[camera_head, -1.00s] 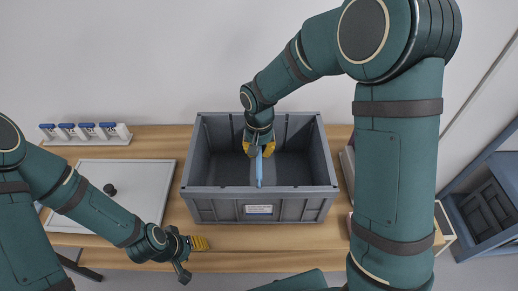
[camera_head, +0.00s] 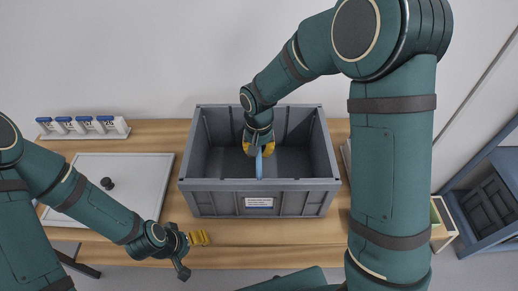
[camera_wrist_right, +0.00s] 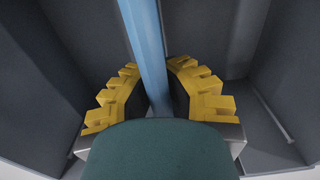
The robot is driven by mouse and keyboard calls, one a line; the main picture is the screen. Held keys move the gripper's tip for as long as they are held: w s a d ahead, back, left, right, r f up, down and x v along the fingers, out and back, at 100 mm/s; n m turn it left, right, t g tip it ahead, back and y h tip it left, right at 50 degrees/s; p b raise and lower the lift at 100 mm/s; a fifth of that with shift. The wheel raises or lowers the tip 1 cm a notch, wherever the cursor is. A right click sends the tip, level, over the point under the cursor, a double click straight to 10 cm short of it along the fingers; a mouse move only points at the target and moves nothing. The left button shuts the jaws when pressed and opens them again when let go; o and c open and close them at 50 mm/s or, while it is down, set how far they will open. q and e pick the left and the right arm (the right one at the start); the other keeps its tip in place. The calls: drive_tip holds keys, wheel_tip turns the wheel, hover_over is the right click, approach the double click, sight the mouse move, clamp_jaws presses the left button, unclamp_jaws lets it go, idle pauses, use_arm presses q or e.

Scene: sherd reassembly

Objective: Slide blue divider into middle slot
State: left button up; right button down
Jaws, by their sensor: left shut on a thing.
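The blue divider (camera_head: 259,166) shows edge-on as a narrow upright strip, inside the grey crate (camera_head: 212,203) near the middle of its width. My right gripper (camera_head: 258,149) reaches down into the crate from above and is shut on the divider. In the right wrist view the divider (camera_wrist_right: 143,40) runs between the yellow fingers (camera_wrist_right: 156,92). The divider's lower end and the slots are hidden or too small to tell. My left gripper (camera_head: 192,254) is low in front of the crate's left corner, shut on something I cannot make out.
A pale tray (camera_head: 135,180) with a small dark knob-like object (camera_head: 107,183) lies left of the crate. A white rack with several blue-topped items (camera_head: 83,128) stands at the back left. The wooden table (camera_head: 300,231) is clear in front of the crate.

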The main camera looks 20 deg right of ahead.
use_arm(q)
drive_tip(key=shift+w+a+f, duration=0.15)
drive_tip(key=shift+w+f, duration=0.05)
drive_tip(key=shift+f, duration=0.2)
use_arm(e)
drive_tip(key=shift+s+f, duration=0.1)
drive_tip(key=shift+f, duration=0.25)
drive_tip(key=c, duration=1.1)
unclamp_jaws()
drive_tip(key=shift+o, duration=0.2)
use_arm(q)
drive_tip(key=shift+f, duration=0.1)
use_arm(e)
drive_tip(key=shift+r, duration=0.1)
drive_tip(key=r, duration=0.8)
drive_tip(key=shift+s+a, duration=0.1)
drive_tip(key=shift+s, duration=0.3)
drive_tip(key=shift+r, duration=0.1)
use_arm(q)
drive_tip(key=shift+r, duration=0.2)
use_arm(e)
drive_tip(key=shift+r, duration=0.1)
